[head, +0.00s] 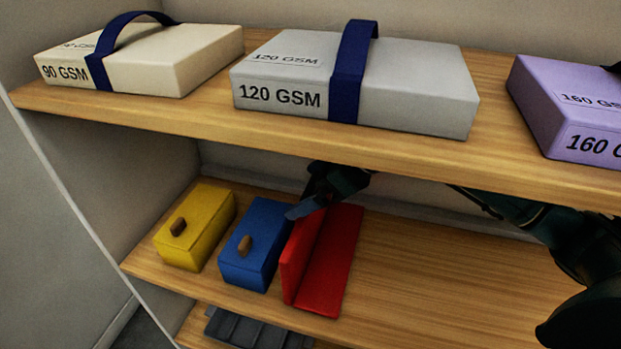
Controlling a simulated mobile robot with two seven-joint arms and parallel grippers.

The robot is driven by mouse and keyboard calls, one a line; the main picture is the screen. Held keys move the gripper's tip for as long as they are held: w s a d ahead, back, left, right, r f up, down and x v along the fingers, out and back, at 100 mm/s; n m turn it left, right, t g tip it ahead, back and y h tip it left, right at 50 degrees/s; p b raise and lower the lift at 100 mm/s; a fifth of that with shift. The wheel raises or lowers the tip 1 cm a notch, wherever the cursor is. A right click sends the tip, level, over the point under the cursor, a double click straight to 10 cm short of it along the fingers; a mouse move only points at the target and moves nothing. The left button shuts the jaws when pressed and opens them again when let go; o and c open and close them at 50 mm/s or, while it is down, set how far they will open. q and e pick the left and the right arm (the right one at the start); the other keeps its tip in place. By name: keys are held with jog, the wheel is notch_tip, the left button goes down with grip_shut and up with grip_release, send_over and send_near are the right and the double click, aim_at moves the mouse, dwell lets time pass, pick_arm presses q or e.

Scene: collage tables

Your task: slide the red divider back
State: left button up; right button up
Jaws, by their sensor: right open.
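The red divider (331,262) stands on the lower wooden shelf, right of the blue box. It has an upright wall on its left and a flat base on its right. My right gripper (301,211) is open at the top of the upright wall, near its back half. One finger shows above the gap between the blue box and the divider. I cannot tell whether it touches the wall. The upper shelf hides part of my right arm. My left gripper is not in view.
A yellow box (195,228) and a blue box (254,245) with brown knobs stand left of the divider. The lower shelf (440,275) is clear to its right. The upper shelf (180,118) overhangs, bearing paper packs. A grey tray (250,331) lies below.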

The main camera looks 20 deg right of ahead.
jog(key=shift+c, duration=0.2)
jog(key=c, duration=1.3)
jog(key=shift+o, duration=0.2)
jog(key=shift+d+f, duration=0.1)
